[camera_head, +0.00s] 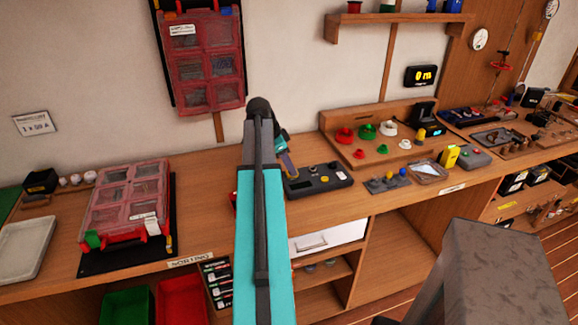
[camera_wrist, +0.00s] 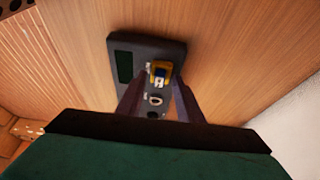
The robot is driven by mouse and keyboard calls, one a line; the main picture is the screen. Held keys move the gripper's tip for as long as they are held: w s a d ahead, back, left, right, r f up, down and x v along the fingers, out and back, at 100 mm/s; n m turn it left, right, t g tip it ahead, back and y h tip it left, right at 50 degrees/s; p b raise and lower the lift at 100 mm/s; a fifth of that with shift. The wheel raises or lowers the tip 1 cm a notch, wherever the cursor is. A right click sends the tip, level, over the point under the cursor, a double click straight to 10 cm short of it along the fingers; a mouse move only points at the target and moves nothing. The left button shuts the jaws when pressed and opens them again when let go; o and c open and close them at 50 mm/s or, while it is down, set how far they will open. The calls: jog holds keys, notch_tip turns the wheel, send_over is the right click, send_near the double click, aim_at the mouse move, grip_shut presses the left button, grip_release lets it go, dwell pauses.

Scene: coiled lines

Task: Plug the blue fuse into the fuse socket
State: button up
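My gripper (camera_wrist: 157,84) is over a dark grey device (camera_wrist: 122,42) on the wooden bench. Its two fingers are apart, with a gap visible on both sides of a small yellow-rimmed part (camera_wrist: 160,67) on the device. That part has a dark blue centre and a pale piece at its front; I cannot tell whether this is the blue fuse in its socket. In the head view the gripper (camera_head: 288,166) points down at the left end of the device (camera_head: 322,181), hiding part of it. No separate blue fuse can be made out.
A wooden stand with red, green and white knobs (camera_head: 366,131) is behind and right of the device. A small plate with several plugs (camera_head: 388,181) lies right of it. A red compartment case (camera_head: 130,195) lies to the left. Bench is clear between case and arm.

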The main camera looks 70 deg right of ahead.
jog(key=b+v, duration=0.2)
jog(key=v, duration=1.1)
jog(key=shift+r+b, duration=0.25)
jog(key=shift+b, duration=0.05)
dwell(0.6)
